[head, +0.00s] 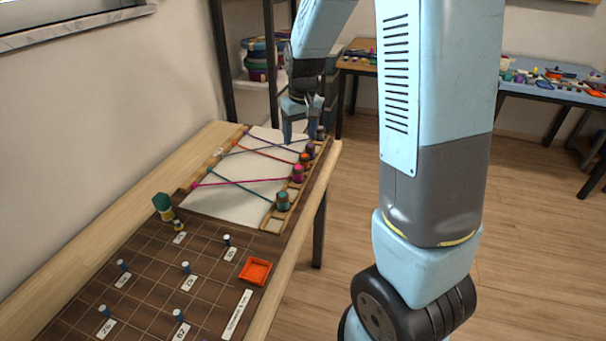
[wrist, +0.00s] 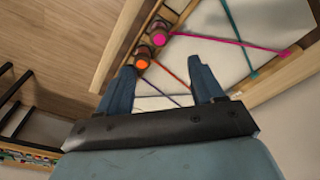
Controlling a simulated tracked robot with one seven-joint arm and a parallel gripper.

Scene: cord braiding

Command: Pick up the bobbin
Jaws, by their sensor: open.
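Several bobbins stand in a row along the right edge of the braiding board: teal (head: 283,202), pink (head: 297,173), orange (head: 304,160), purple (head: 311,149) and a dark one (head: 320,132) at the far end. Cords cross the white sheet (head: 230,200). My gripper (head: 299,137) is open and empty over the far end of the board. In the wrist view, the orange bobbin (wrist: 141,62) shows just beyond the left fingertip, with the pink bobbin (wrist: 158,39) farther off. I cannot tell which bobbin is meant. The purple and dark bobbins are not clearly visible there.
A brown gridded mat with blue pegs and number labels fills the near table. A dark shelf frame is behind the board. The wooden floor is open at right.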

